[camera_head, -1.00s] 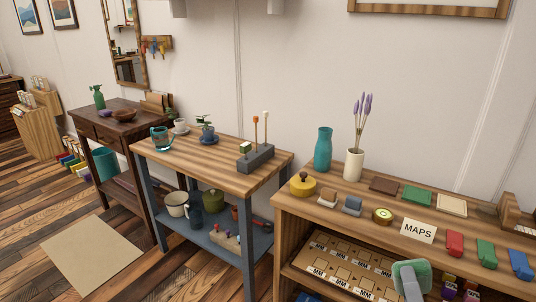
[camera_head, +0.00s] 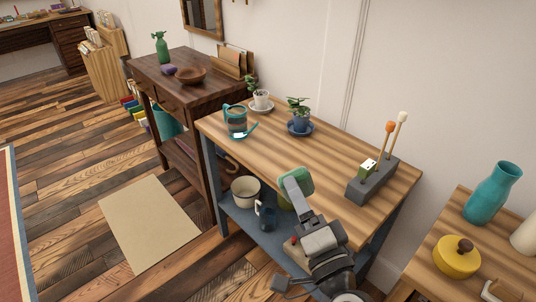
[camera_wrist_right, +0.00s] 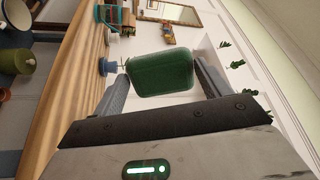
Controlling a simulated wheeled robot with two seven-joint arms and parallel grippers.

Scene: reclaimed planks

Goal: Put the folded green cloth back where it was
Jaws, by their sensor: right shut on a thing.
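The folded green cloth (camera_head: 303,175) is a small rounded green pad held between the fingers of my right gripper (camera_head: 297,185). In the head view it appears in front of the near edge of the blue-legged wooden bench (camera_head: 335,165), hiding part of the edge and the lower shelf. In the right wrist view the cloth (camera_wrist_right: 160,74) fills the gap between the two fingers, with the gripper (camera_wrist_right: 161,82) shut on it. How far it is from the bench is hard to tell. My left gripper is not in view.
The bench top holds a teal-banded watering can (camera_head: 236,121), two potted plants and a grey block with tools (camera_head: 373,178). Pots stand on its lower shelf (camera_head: 240,215). A dark table (camera_head: 190,95) stands left; a yellow pot (camera_head: 456,256) is right. The bench top's middle is clear.

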